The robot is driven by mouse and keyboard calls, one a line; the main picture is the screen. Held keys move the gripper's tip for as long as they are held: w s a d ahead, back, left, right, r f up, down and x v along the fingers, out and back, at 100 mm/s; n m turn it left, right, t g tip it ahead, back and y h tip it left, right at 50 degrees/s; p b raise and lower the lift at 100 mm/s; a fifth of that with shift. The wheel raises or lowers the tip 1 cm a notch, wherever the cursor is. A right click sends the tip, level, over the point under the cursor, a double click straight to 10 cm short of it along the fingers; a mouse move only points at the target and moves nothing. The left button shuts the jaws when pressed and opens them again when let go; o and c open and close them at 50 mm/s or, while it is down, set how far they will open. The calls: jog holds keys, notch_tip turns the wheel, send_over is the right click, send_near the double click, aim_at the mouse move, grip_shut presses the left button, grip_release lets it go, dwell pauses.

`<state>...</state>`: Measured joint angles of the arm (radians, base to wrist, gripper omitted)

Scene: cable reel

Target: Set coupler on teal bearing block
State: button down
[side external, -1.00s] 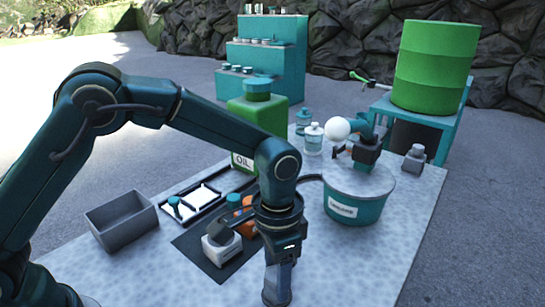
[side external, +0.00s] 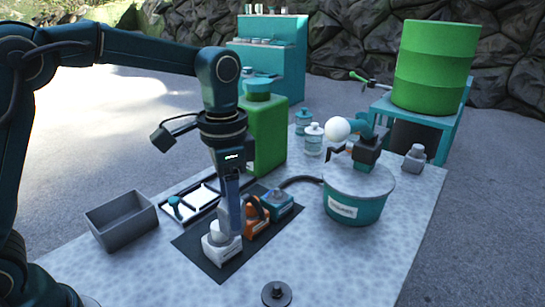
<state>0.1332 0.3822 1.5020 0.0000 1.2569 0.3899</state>
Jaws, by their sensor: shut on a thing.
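My gripper (side external: 229,232) points down over the white block, shut on a dark part there, mostly hidden by the fingers. I cannot tell whether that part is the coupler or whether it touches the block. A dark curved piece shows by the orange block. A small dark round piece with a knob (side external: 277,294) stands on the table at the front.
A grey bin (side external: 122,222) and a divided tray (side external: 182,211) lie to the left. A green oil can (side external: 265,135) stands behind the mat. A teal tub (side external: 354,205) with a lamp-like fixture stands to the right. The front right table is clear.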

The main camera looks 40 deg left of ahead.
jog(key=shift+a+r, duration=0.65)
jog(key=shift+a, duration=0.25)
jog(key=shift+a+r, duration=0.15)
jog(key=shift+r, duration=2.35)
jog(key=a+f, duration=0.3)
jog(key=a, duration=0.6)
jog(key=a+f, duration=0.2)
jog(key=a, duration=0.7)
jog(key=w+d+f, duration=0.2)
jog(key=d, duration=0.1)
jog(key=w+d+f, duration=0.2)
jog(key=d, duration=0.1)
jog(key=w+d+f, duration=0.2)
jog(key=d+f, duration=0.1)
jog(key=shift+d, duration=0.2)
jog(key=shift+d+f, duration=0.1)
jog(key=shift+f, duration=2)
